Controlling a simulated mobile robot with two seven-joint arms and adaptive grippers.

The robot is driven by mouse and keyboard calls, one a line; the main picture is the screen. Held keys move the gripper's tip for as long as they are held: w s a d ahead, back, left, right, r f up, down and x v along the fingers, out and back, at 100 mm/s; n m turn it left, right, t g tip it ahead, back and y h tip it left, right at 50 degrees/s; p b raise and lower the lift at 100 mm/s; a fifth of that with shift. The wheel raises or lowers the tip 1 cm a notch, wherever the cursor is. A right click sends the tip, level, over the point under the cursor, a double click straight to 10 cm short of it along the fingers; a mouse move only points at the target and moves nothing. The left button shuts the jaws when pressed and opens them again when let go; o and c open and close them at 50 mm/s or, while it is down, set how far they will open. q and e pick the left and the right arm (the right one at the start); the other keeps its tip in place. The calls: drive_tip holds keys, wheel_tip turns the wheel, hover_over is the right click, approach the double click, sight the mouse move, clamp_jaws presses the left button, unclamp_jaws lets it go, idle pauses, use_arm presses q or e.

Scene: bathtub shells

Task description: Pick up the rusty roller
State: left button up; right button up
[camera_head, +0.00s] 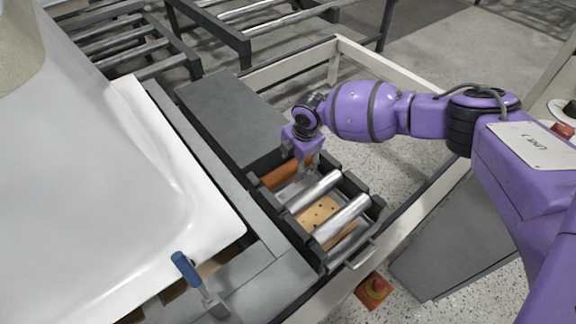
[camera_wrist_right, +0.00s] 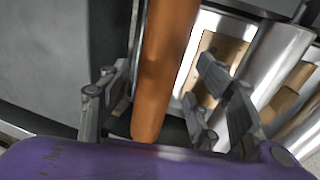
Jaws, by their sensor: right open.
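The rusty roller (camera_head: 280,175) is an orange-brown cylinder at the far end of a dark-framed roller tray (camera_head: 258,195). In the right wrist view the roller (camera_wrist_right: 166,62) runs down the middle of the picture. My right gripper (camera_head: 306,168) reaches down over the roller from above and hides part of it. In the wrist view the fingers of my right gripper (camera_wrist_right: 168,88) are spread, one on each side of the roller, with a gap showing on the right. My left gripper is not in view.
Two shiny metal rollers (camera_head: 314,192) (camera_head: 341,218) lie beside the rusty one, with a perforated tan board (camera_head: 318,212) below. A large white bathtub shell (camera_head: 110,170) fills the left. A blue-handled tool (camera_head: 186,270) stands in front. A flat grey panel (camera_head: 230,118) lies behind the tray.

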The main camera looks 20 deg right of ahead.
drive_tip(key=shift+w+a+f, duration=0.1)
drive_tip(key=shift+w+f, duration=0.1)
drive_tip(key=shift+f, duration=0.55)
clamp_jaws()
drive_tip(key=shift+r, duration=0.1)
